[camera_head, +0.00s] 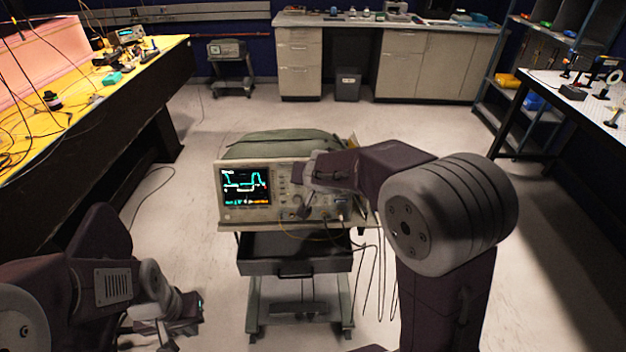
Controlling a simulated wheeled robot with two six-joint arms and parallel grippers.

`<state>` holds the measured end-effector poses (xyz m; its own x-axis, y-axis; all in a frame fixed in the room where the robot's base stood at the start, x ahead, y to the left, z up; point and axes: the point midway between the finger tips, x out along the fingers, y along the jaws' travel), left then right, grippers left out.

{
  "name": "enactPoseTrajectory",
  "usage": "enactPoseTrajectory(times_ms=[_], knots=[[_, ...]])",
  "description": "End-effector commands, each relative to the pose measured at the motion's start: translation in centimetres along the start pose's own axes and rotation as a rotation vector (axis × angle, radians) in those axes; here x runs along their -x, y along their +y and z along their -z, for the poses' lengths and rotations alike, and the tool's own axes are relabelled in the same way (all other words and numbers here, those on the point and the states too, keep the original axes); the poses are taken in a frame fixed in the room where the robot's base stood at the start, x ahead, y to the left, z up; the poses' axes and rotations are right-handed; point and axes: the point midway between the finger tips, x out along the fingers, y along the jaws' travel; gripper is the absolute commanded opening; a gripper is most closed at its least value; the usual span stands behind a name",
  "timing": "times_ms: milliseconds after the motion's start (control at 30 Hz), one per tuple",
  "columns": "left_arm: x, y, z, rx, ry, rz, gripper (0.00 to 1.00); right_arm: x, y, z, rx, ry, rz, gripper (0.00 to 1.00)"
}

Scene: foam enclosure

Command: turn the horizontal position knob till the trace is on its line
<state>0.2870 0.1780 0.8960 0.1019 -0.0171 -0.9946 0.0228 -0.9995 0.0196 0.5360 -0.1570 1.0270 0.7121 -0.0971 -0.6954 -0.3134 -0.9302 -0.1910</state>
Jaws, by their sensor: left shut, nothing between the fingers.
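The oscilloscope (233,214) stands on a cart, its screen (246,187) lit with a cyan trace. I cannot tell from here how the trace lies against its line. Small knobs (284,190) show on the panel right of the screen, too small to tell which is the horizontal position knob. My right gripper (304,212) is at this panel, and its arm hides part of the controls. I cannot tell whether its fingers touch a knob or are open. My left gripper (166,332) is low at the bottom left, shut and empty, away from the oscilloscope.
The cart (249,262) has a drawer, with cables (372,275) hanging at its right side. A yellow-topped bench (60,120) runs along the left, and a white-topped bench (590,108) stands at the right. Bare floor (190,230) lies left of the cart.

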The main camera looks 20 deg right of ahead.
Motion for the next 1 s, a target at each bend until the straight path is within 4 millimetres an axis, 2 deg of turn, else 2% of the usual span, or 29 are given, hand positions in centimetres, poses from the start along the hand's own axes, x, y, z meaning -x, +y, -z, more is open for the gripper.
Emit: enactPoseTrajectory(times_ms=[100,167,200,1000], knots=[[0.02,0.0,0.0,0.0,0.0,0.0,0.0,0.04,0.0,0.02,0.0,0.0,0.0,0.19],[0.02,0.0,0.0,0.0,0.0,0.0,0.0,0.05,0.0,0.02,0.0,0.0,0.0,0.03],[0.02,0.0,0.0,0.0,0.0,0.0,0.0,0.05,0.01,0.02,0.0,0.0,0.0,0.0],[-0.33,0.0,-0.04,0.0,0.0,0.0,0.0,-0.02,-0.02,-0.11,0.032,0.0,-0.012,0.0]])
